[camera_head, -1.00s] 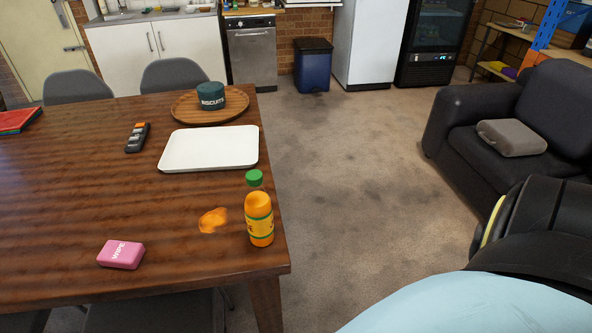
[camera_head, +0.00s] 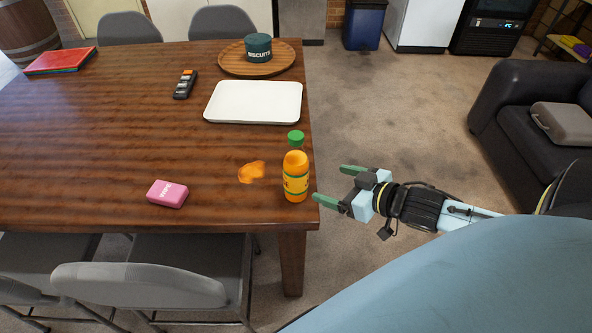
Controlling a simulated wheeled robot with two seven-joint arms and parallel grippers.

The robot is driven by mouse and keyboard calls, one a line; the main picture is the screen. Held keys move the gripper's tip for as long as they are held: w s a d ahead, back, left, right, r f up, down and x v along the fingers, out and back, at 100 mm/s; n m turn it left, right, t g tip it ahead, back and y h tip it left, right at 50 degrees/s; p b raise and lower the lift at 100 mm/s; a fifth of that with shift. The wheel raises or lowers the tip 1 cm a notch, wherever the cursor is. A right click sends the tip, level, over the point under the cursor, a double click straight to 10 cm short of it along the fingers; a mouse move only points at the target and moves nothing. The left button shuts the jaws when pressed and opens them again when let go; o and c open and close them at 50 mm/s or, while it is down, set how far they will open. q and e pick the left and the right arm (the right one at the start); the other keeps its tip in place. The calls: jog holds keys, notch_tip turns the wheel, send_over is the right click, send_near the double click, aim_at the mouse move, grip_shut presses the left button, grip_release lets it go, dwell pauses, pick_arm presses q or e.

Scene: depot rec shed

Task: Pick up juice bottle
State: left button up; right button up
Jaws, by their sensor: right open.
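The juice bottle (camera_head: 295,178) is orange with a green cap and a printed label. It stands upright near the right front corner of the wooden table (camera_head: 110,135). My right gripper (camera_head: 328,185) is just right of the bottle, past the table's edge. Its green-tipped fingers are apart and point left towards the bottle, with nothing between them. A gap shows between the fingers and the bottle. My left gripper is not in the view.
An orange spill (camera_head: 252,172) lies left of the bottle, and a pink wipe pack (camera_head: 167,194) farther left. Behind are a white tray (camera_head: 254,102), a remote (camera_head: 185,84), and a biscuit tin (camera_head: 258,47) on a round wooden board (camera_head: 232,66). Grey chairs (camera_head: 140,288) stand at the front.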

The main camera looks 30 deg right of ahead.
aim_at(305, 174)
jog(key=b+x, duration=0.1)
jog(key=x, duration=0.3)
jog(key=b+x, duration=0.1)
jog(key=x, duration=0.4)
jog(key=shift+a+r, duration=0.15)
jog(key=shift+r, duration=0.1)
jog(key=x, duration=0.3)
jog(key=shift+w+f+b, duration=0.1)
jog(key=shift+w+b, duration=0.1)
jog(key=shift+b, duration=0.15)
jog(key=shift+w+f, duration=0.15)
jog(key=shift+w, duration=0.3)
jog(key=c, duration=1.7)
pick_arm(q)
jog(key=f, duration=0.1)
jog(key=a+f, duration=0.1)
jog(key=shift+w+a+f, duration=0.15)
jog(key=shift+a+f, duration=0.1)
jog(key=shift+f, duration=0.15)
pick_arm(e)
jog(key=shift+o, duration=0.2)
